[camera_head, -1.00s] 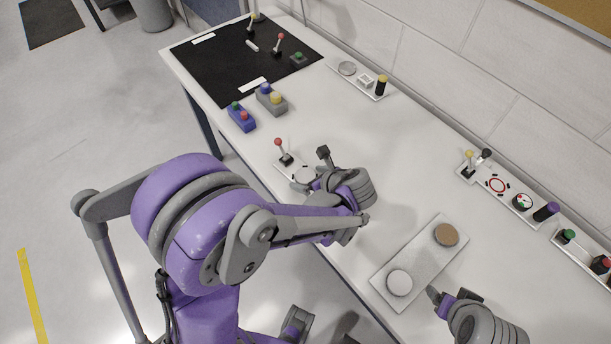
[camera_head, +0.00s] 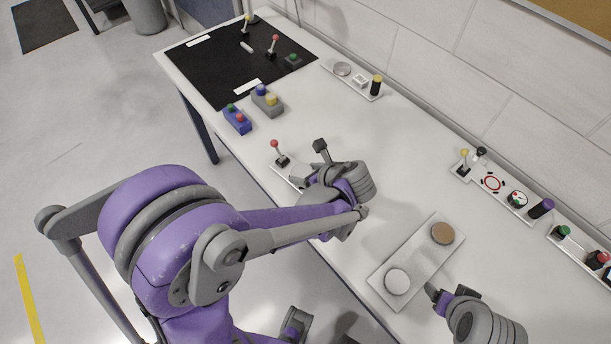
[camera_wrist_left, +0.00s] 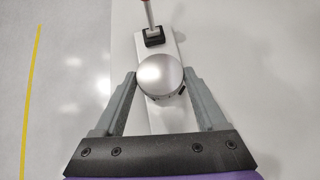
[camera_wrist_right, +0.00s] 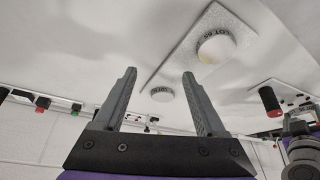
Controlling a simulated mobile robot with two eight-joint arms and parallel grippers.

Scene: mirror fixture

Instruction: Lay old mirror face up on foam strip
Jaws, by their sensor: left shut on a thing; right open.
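A round silver mirror (camera_wrist_left: 160,74) sits between the fingers of my left gripper (camera_wrist_left: 161,88), which is shut on it. It is over a narrow white fixture plate (camera_wrist_left: 166,117) with a red-tipped lever (camera_head: 280,155). In the head view my left gripper (camera_head: 313,168) hides most of the mirror. I cannot tell whether the mirror touches the plate. A pale speckled strip (camera_head: 418,262), apparently the foam strip, lies to the right, with a white disc (camera_head: 397,281) and a tan disc (camera_head: 442,233) on it. My right gripper (camera_head: 449,292) is open and empty beside its near right end.
Button boxes (camera_head: 267,100) and a black mat (camera_head: 240,62) are at the far left. The table between the left gripper and the strip is clear.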

